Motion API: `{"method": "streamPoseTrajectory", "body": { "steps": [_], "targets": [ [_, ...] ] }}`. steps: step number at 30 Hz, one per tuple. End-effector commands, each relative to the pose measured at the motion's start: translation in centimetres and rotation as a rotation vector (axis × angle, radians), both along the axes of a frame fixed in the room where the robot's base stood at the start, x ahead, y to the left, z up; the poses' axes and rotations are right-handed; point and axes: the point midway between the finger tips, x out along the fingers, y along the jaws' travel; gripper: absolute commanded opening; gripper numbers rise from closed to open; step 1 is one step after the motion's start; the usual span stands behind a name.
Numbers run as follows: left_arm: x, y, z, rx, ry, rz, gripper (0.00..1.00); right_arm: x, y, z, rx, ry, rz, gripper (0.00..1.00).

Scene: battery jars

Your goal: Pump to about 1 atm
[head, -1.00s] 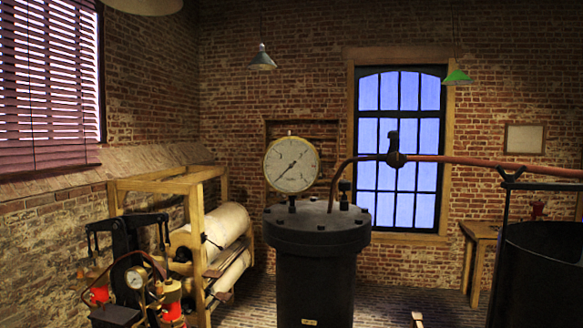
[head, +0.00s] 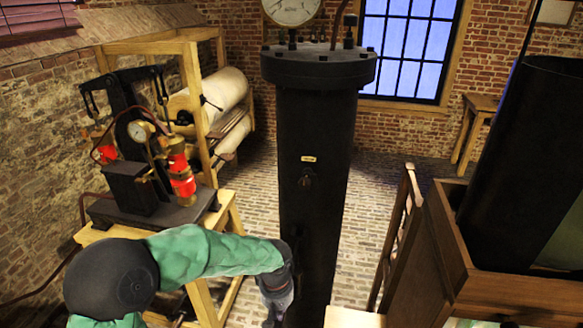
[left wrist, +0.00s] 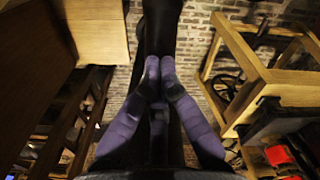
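A tall black iron cylinder (head: 315,200) with a bolted lid stands in the middle of the head view. A white round gauge (head: 291,7) sits on its lid, cut by the top edge, so its needle cannot be read well. The pump (head: 130,145), with black levers, red barrels (head: 181,178) and a small dial (head: 140,131), stands on a wooden stand at left. My left gripper (head: 273,312) points down just left of the cylinder's lower part, away from the pump. In the left wrist view its purple fingers (left wrist: 160,80) meet at the tips with nothing visible between. My right gripper is not visible.
A wooden frame with a white roll (head: 222,95) stands behind the pump. At right are a wooden cabinet (head: 515,300) with a dark drum (head: 535,150) and a wooden chair-like frame (head: 400,220). Brick floor (head: 262,190) is clear between the pump stand and the cylinder.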

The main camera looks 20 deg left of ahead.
Motion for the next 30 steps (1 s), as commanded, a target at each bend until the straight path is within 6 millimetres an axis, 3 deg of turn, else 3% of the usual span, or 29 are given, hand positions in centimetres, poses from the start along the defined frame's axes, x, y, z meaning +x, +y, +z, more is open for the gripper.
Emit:
{"method": "streamPoseTrajectory", "body": {
  "steps": [1, 12, 17, 30],
  "targets": [
    [0.0, 0.0, -1.3, 0.0, 0.0, 0.0, 0.0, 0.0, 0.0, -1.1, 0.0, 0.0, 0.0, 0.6],
    [-0.1, 0.0, -6.0, 0.001, 0.004, -0.001, 0.0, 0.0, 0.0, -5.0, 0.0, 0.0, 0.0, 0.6],
    [0.0, 0.0, -3.9, 0.001, 0.001, -0.001, 0.0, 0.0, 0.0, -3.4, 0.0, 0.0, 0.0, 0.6],
    [0.0, 0.0, 4.6, 0.0, 0.0, -0.001, 0.0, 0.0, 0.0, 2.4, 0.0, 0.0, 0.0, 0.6]
  ]
}}
